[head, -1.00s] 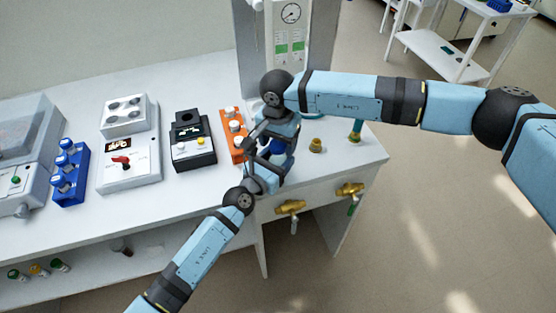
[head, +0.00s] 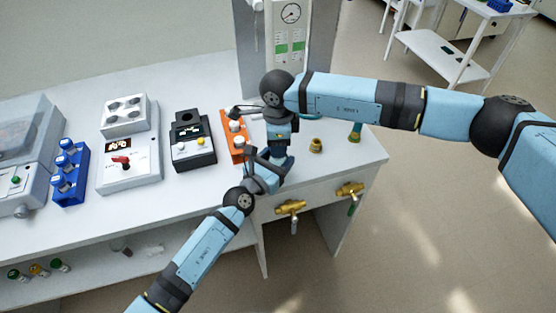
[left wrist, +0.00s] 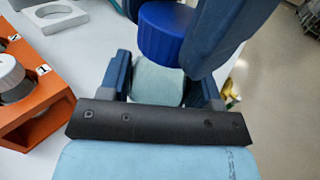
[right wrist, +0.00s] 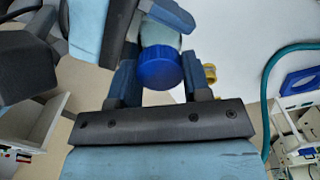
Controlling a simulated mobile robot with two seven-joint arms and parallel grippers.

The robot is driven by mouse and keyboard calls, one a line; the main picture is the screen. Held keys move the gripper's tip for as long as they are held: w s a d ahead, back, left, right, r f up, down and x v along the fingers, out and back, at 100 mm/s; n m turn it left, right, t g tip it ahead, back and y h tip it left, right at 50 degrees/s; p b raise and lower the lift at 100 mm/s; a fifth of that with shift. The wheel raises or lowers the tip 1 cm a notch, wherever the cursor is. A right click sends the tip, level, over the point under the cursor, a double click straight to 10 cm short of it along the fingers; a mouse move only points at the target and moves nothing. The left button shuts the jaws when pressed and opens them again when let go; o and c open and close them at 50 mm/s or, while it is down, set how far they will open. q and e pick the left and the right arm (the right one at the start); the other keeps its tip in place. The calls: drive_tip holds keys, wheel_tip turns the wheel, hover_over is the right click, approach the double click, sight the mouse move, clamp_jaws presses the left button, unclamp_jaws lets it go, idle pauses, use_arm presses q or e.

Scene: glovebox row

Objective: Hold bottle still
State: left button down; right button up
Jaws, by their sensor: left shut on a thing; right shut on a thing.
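The bottle has a pale body (left wrist: 158,82) and a ribbed blue cap (left wrist: 165,32). In the left wrist view the body sits between the fingers of my left gripper (left wrist: 160,85), which is shut on it. My right gripper's fingers reach the cap from above. In the right wrist view the blue cap (right wrist: 160,68) lies between the fingers of my right gripper (right wrist: 158,75), which is shut on it. In the head view both grippers meet over the bench's front right part; my right gripper (head: 279,155) hides most of the bottle.
An orange rack (head: 233,148) with white-capped bottles stands just left of the grippers. A black device (head: 193,152), a white hotplate-like device (head: 128,165) and a blue rack (head: 70,175) stand further left. Brass taps (head: 290,207) stick out from the bench front.

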drive_tip(key=m, duration=0.4)
drive_tip(key=shift+m, duration=0.3)
drive_tip(key=m, duration=0.5)
drive_tip(key=o, duration=1)
drive_tip(key=shift+r, duration=0.1)
drive_tip(key=shift+r, duration=2.15)
drive_tip(key=shift+c, duration=0.4)
